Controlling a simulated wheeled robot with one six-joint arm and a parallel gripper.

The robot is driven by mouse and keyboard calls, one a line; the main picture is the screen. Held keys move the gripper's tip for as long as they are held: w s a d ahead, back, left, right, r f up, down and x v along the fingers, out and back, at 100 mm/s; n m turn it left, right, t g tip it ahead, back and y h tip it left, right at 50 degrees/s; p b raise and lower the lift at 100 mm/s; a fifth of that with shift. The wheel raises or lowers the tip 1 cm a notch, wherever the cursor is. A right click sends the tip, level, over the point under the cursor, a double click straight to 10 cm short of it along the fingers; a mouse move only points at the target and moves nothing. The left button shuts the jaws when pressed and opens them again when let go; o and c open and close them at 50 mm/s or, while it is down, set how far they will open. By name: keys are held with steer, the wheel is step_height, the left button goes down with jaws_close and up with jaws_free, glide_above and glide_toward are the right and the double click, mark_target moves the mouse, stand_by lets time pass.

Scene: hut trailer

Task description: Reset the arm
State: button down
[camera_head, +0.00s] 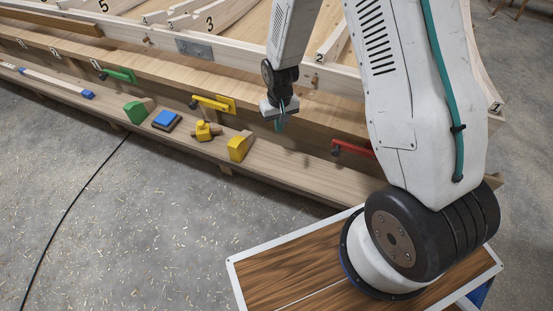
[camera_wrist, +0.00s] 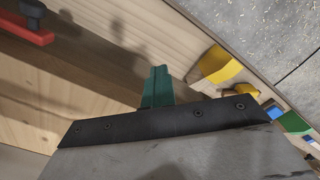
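My arm rises from its base at the right of the head view, leaves the top of the picture and comes back down to my gripper (camera_head: 280,122). The gripper points down in front of the long wooden bench, beside the yellow clamp (camera_head: 211,104) and above the lower shelf. In the wrist view its teal fingertips (camera_wrist: 158,87) are together, with nothing seen between them. It touches none of the blocks on the shelf.
The lower shelf (camera_head: 310,169) holds a yellow wedge (camera_head: 240,146), a yellow tool (camera_head: 206,131), a blue block (camera_head: 167,120) and a green wedge (camera_head: 137,111). A red clamp (camera_head: 352,149) is right of my gripper; a green clamp (camera_head: 120,75) is left.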

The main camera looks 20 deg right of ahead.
steer(key=s+a+f+g, duration=0.15)
steer(key=s+f, duration=0.35)
steer(key=s, duration=0.5)
steer(key=s+a+f+g, duration=0.15)
steer(key=s+f, duration=0.25)
steer(key=s, duration=0.7)
steer(key=s+d+r+t, duration=0.1)
steer(key=s+d+r, duration=0.1)
steer(key=r, duration=1.3)
steer(key=s+d+r+t, duration=0.1)
steer(key=s+r+t, duration=0.1)
steer(key=r, duration=1.3)
steer(key=s+d+r+t, duration=0.1)
steer(key=s+d+r, duration=0.1)
steer(key=r, duration=1.3)
steer(key=shift+s+d, duration=0.35)
steer(key=shift+s, duration=0.4)
